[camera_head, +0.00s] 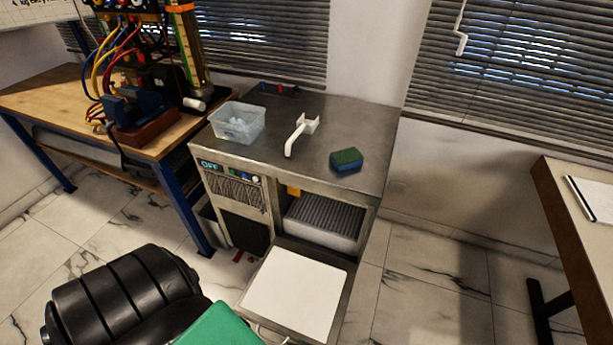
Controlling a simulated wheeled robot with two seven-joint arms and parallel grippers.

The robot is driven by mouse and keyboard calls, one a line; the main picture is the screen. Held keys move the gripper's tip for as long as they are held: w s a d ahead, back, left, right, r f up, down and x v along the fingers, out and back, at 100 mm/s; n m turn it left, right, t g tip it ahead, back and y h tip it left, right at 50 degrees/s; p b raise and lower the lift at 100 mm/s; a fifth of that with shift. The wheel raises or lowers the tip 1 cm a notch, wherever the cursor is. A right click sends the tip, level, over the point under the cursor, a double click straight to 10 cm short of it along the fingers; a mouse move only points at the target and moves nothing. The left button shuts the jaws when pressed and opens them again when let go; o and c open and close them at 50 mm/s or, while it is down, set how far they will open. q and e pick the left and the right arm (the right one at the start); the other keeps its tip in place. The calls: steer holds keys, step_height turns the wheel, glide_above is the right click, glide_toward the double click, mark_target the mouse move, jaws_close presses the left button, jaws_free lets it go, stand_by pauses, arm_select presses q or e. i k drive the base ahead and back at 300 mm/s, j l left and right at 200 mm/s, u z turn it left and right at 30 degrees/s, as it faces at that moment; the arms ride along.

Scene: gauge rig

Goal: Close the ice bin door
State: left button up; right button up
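The ice bin door (297,291) is open. It is folded down and out from the front of the steel ice machine (284,172), with its white inner face up and a metal frame around it. The bin opening (325,219) shows above and behind the door, with a grey ribbed interior. Neither gripper shows in this view, so I cannot see where they are relative to the door.
On the machine's top are a clear ice tub (238,123), a white scoop (299,134) and a green-blue sponge (346,160). A wooden workbench (45,97) with a gauge rig stands left. Another table (575,215) stands right, with clear tiled floor between.

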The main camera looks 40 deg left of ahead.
mark_target(300, 293)
steer(key=k+j, duration=0.25)
steer(key=j, duration=0.25)
steer(key=k+j+z, duration=0.15)
steer(key=j, duration=0.4)
steer(key=k+j, duration=0.3)
steer(key=j, duration=0.2)
steer(key=k+j+z, duration=0.15)
steer(key=j, duration=0.35)
steer(key=k+j, duration=0.4)
steer(key=k+j+z, duration=0.1)
steer(key=k+j, duration=0.15)
steer(key=j, duration=0.3)
steer(key=k+j, duration=0.3)
steer(key=j, duration=0.2)
steer(key=k+j, duration=0.35)
steer(key=j, duration=0.15)
